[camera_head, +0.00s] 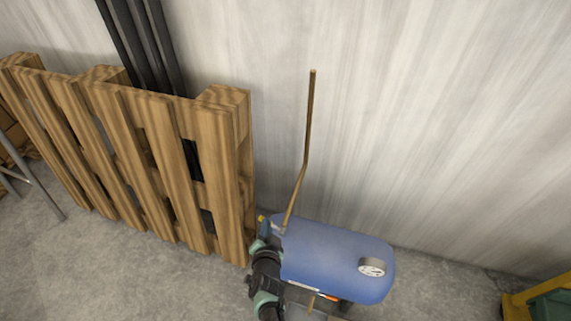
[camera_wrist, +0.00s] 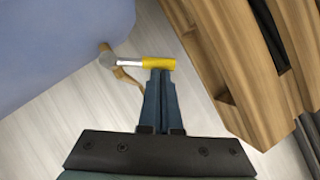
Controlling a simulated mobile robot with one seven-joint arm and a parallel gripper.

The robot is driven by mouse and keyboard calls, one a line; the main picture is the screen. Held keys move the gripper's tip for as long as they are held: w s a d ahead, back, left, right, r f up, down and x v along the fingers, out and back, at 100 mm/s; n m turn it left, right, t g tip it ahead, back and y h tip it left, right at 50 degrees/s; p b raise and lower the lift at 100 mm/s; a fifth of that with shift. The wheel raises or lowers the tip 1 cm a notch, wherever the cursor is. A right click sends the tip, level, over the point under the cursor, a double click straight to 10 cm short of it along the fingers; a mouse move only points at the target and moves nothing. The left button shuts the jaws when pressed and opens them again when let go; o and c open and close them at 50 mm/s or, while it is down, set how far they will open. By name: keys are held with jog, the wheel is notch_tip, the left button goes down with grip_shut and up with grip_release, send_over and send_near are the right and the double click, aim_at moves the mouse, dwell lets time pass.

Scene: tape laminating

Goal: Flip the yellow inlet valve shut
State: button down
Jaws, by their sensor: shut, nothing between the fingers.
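The yellow inlet valve handle (camera_wrist: 158,63) shows in the wrist view as a yellow sleeve on a grey metal lever, at the end of the blue tank (camera_wrist: 50,45). My gripper (camera_wrist: 160,75) is shut and empty. Its fingertips lie right at the yellow sleeve; I cannot tell whether they touch it. In the head view the blue tank (camera_head: 325,258) lies on its side, with a round gauge (camera_head: 372,267) on it. A small bit of the yellow handle (camera_head: 261,218) shows at its left end, beside my gripper (camera_head: 264,228). My arm hides part of that end.
A wooden pallet (camera_head: 170,160) leans against the wall just left of the tank, close to my gripper; it also shows in the wrist view (camera_wrist: 225,65). A thin brown bent pipe (camera_head: 307,130) rises from the tank. A yellow and green object (camera_head: 535,300) stands at lower right.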

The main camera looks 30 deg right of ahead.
jog(key=shift+w+a+f+b, duration=0.5)
jog(key=shift+w+f+b, duration=0.15)
jog(key=shift+f, duration=0.1)
jog(key=shift+w+a+f+b, duration=0.35)
jog(key=shift+w+f+b, duration=0.1)
jog(key=shift+f+b, duration=0.4)
jog(key=shift+r, duration=0.2)
